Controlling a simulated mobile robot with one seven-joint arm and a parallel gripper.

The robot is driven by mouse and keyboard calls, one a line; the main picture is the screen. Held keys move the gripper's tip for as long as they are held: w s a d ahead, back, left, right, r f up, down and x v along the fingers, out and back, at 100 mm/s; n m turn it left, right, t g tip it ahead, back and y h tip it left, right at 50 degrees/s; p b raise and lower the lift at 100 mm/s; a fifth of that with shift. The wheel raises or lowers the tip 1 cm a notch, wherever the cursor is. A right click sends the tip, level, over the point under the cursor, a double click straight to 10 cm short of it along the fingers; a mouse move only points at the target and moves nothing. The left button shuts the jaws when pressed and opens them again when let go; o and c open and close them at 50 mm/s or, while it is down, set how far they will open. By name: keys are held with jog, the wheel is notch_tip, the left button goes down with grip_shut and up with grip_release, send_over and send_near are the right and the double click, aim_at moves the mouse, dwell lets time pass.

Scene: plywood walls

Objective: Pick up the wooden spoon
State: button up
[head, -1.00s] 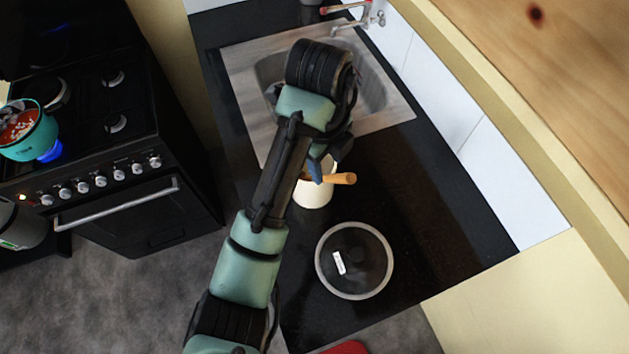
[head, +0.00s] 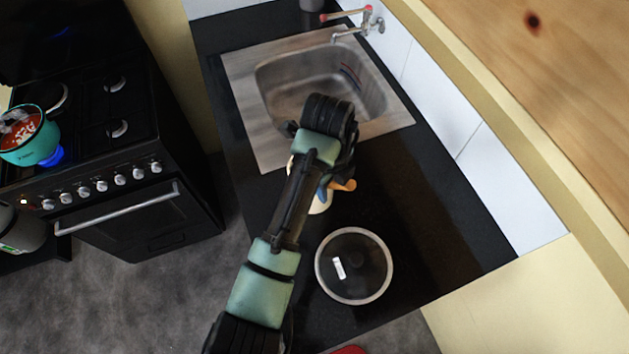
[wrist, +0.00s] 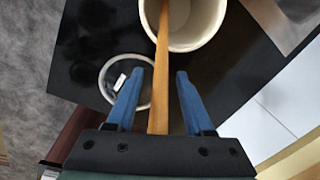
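The wooden spoon (wrist: 159,85) stands tilted in a white round holder (wrist: 207,22). In the wrist view its handle runs between the two blue fingers of my gripper (wrist: 161,74), with gaps on both sides. My gripper is open. In the head view only the orange-brown end of the spoon (head: 346,185) sticks out beside my wrist. The holder (head: 319,205) is mostly covered by my arm there. The spoon's lower end is hidden in the holder.
A glass lid (head: 354,265) lies on the black counter (head: 440,225) near the holder. The sink (head: 305,80) is beyond my wrist. A stove (head: 120,165) with a teal pot (head: 35,148) stands at the left. The counter right of the holder is clear.

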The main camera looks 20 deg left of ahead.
grip_shut()
